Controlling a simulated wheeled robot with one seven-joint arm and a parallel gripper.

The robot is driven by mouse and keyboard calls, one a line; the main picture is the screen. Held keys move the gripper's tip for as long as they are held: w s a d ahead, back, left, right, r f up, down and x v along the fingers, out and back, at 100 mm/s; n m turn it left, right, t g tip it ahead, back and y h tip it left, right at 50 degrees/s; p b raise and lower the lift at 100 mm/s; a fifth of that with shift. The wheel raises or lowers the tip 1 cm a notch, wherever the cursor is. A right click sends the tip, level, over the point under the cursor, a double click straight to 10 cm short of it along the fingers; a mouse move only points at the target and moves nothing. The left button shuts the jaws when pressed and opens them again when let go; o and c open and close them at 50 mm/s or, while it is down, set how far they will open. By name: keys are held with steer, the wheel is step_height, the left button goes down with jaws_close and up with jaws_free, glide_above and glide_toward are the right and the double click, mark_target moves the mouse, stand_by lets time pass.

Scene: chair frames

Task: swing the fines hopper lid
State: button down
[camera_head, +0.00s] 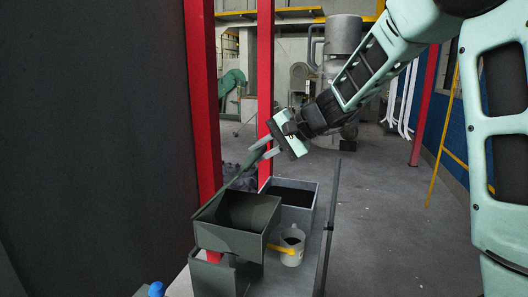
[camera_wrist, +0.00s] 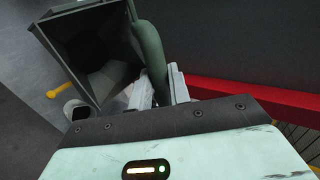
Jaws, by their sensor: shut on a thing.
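The fines hopper (camera_head: 228,241) is a dark grey-green open bin at the lower middle of the head view. The exact grip contact is partly hidden.
A grey open bin (camera_head: 316,205) stands behind the hopper. A thin dark upright post (camera_head: 329,228) stands at the bench's right edge. Red posts (camera_head: 203,95) rise close behind. Floor to the right is clear.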

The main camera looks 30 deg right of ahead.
steer(key=w+a+r+p, duration=0.1)
steer(key=w+a+r, duration=0.2)
steer(key=shift+r+p, duration=0.1)
steer(key=shift+p, duration=0.3)
steer(key=w+a, duration=0.1)
steer(key=w+a+r+p, duration=0.1)
steer(key=w+a+r, duration=0.1)
steer(key=shift+w+a+p, duration=0.35)
steer(key=shift+a+p, duration=0.05)
stand_by(0.4)
